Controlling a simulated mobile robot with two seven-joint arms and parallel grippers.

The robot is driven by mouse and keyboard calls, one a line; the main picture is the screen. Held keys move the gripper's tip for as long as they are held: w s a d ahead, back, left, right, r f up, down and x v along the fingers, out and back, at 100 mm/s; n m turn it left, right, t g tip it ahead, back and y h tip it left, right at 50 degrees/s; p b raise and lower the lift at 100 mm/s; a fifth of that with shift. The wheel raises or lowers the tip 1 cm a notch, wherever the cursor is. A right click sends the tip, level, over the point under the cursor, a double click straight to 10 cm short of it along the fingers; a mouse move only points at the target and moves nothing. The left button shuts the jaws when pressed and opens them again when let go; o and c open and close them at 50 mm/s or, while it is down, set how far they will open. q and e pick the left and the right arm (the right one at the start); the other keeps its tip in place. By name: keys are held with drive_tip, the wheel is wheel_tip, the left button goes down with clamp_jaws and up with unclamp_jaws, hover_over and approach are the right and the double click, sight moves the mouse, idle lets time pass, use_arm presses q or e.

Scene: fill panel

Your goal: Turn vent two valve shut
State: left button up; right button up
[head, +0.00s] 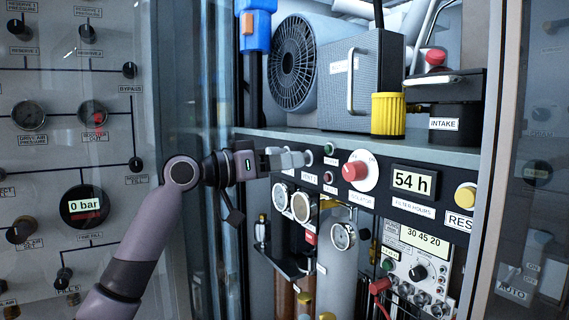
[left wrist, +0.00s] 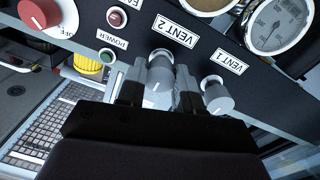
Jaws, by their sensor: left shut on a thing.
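The vent two valve is a small grey knob (left wrist: 160,70) on the dark panel strip, beside its VENT 2 label (left wrist: 173,31) in the left wrist view. My left gripper (left wrist: 160,88) is shut on this knob, with one finger on each side of it. A pale mark shows on the knob's face; its exact setting is hard to read. In the head view my left gripper (head: 288,159) reaches in from the left to the strip and partly hides the knob. My right gripper is in neither view.
The vent one knob (left wrist: 217,94) sits close beside my fingers. Gauges (head: 301,207) hang below; a shelf (head: 400,146) juts above.

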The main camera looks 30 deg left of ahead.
use_arm(q)
drive_tip(key=shift+f, duration=0.2)
drive_tip(key=o, duration=1)
drive_tip(key=shift+o, duration=0.2)
drive_tip(key=shift+r, duration=0.1)
drive_tip(key=b+v, duration=0.2)
drive_tip(key=v, duration=0.5)
